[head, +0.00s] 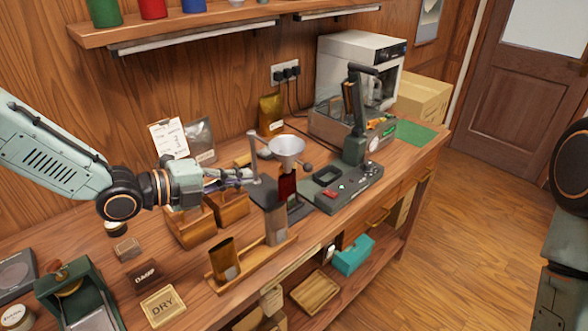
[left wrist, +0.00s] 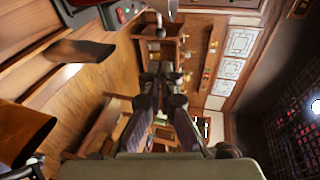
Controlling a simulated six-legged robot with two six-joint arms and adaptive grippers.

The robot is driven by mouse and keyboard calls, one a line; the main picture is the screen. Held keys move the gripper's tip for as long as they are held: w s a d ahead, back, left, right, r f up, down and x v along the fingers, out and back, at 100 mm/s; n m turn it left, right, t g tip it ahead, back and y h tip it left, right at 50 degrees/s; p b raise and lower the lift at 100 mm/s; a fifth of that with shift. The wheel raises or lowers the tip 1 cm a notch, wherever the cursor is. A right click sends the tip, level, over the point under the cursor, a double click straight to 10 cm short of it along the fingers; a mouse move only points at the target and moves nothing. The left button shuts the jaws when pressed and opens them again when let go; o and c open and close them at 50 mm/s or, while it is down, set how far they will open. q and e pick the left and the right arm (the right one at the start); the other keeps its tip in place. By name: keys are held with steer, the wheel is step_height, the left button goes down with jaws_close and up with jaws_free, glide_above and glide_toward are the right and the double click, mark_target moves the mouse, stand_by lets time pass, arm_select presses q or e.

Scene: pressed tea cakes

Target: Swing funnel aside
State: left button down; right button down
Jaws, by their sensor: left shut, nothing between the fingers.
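The pale metal funnel (head: 286,148) stands upright in the head view, mouth up, beside a thin grey post (head: 254,158). A dark red piece (head: 287,186) shows just below it. My left gripper (head: 250,175) reaches in from the left, its fingertips at the post, left of and a little lower than the funnel. I cannot tell whether they touch the post. The fingers are shut with nothing between them; they also show shut in the left wrist view (left wrist: 162,82). My right gripper is out of view.
A dark green press (head: 355,150) with a lever stands right of the funnel. Wooden boxes (head: 190,228) sit beneath my left gripper. A wooden tray (head: 250,262) with upright holders lies at the bench's front edge. A shelf (head: 180,30) runs along the wall above.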

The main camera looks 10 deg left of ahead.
arm_select(q)
glide_toward(304, 168)
steer(key=x, duration=0.6)
steer(key=shift+w+d+f, duration=0.2)
steer(key=shift+w, duration=0.1)
steer(key=shift+s+a+r, duration=0.1)
stand_by(0.3)
